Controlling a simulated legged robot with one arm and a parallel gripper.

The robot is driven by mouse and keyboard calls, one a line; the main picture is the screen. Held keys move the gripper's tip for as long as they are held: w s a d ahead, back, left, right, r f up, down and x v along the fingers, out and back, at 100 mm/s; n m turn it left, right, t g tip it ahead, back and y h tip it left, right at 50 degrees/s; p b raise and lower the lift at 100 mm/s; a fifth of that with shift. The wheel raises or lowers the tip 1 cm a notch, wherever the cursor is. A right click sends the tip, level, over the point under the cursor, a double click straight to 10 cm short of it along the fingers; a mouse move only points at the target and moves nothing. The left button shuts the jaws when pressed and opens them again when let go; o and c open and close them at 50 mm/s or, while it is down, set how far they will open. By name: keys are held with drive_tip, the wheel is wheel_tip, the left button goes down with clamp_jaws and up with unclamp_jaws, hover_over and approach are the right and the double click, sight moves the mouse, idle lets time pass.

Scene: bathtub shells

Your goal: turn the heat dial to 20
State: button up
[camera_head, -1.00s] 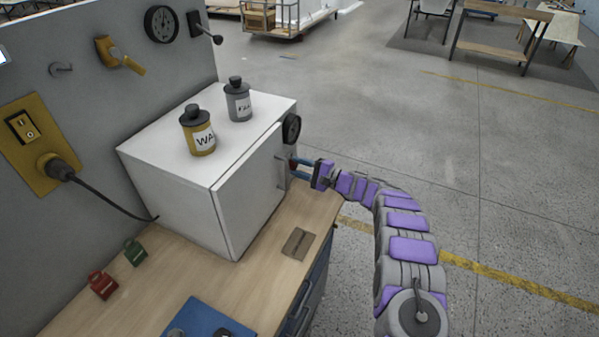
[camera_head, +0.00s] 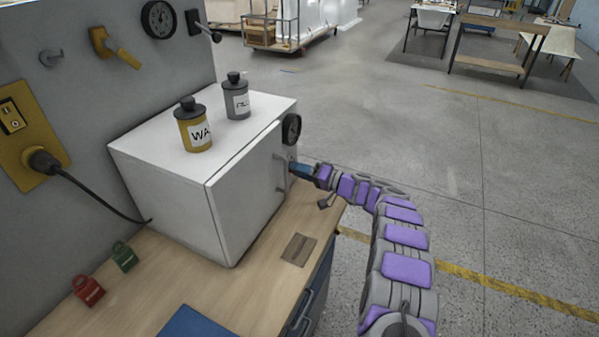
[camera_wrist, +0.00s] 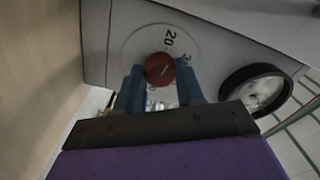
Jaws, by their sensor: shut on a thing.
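The heat dial is a red round knob (camera_wrist: 159,68) on a pale disc (camera_wrist: 133,47) on the white box's front, shown in the wrist view. The number 20 stands just above the knob, tilted; another mark to its right is partly cut off. My gripper (camera_wrist: 160,80) has its blue fingers on both sides of the knob and is shut on it. In the head view my gripper (camera_head: 298,168) is at the right end of the white box's front (camera_head: 245,195), and the knob cannot be made out there.
A black round gauge (camera_head: 291,129) sits above my gripper on the box. Two canisters (camera_head: 195,128) (camera_head: 236,97) stand on the box. Open floor lies to the right.

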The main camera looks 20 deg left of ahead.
drive_tip(key=shift+s+f+n, duration=0.1)
drive_tip(key=shift+f+n, duration=0.35)
drive_tip(key=shift+n, duration=0.65)
drive_tip(key=o, duration=0.8)
drive_tip(key=shift+o, duration=1.2)
drive_tip(key=shift+r, duration=0.25)
drive_tip(key=s+d+p, duration=0.1)
drive_tip(key=d+p, duration=0.2)
drive_tip(key=d, duration=1.4)
